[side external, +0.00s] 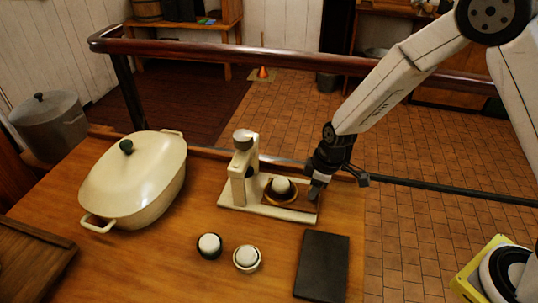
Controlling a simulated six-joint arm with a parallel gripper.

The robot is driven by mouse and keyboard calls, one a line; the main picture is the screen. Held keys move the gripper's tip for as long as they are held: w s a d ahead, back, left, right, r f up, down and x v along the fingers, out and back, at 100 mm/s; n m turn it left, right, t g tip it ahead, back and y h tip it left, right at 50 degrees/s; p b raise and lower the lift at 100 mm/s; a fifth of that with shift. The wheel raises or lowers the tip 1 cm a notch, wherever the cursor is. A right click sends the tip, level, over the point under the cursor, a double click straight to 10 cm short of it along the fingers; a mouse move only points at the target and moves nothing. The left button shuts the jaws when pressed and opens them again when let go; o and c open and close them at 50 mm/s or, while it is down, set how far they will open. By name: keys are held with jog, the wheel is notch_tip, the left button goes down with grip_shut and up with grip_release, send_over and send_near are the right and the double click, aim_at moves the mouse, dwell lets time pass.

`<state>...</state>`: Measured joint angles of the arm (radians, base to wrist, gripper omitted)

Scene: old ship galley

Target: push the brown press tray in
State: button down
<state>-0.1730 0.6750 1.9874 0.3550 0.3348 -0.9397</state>
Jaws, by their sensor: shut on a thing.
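A cream press (243,168) with an upright column and a long flat base stands near the far edge of the wooden table. The brown press tray (270,197) is on the base, to the right of the column, with a white rounded piece (281,186) sitting in it. My gripper (316,191) is low at the right end of the base, pointing down, shut on the right end of the brown tray. The fingertips are dark and small, so the exact contact is hard to see.
A large cream lidded pot (138,182) stands left of the press. Two small cups with white tops (209,245) (247,259) and a dark flat slab (322,266) lie in front. A wooden rail (250,52) runs behind the table. The table between pot and cups is clear.

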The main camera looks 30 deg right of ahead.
aim_at(277, 180)
jog(key=shift+w+a, duration=3.35)
jog(key=shift+a, duration=0.1)
jog(key=shift+c, duration=1.6)
grip_release()
jog(key=shift+r, duration=0.1)
jog(key=shift+r, duration=3.4)
jog(key=shift+d, duration=0.15)
jog(key=s+d+r+m, duration=0.2)
jog(key=s+d+m, duration=0.2)
jog(key=s+d, duration=0.4)
jog(key=s+d+r+m+t+h, duration=0.1)
jog(key=s+d+m, duration=0.4)
jog(key=s, duration=0.8)
jog(key=d, duration=0.3)
jog(key=shift+r+h, duration=0.3)
jog(key=shift+r, duration=0.1)
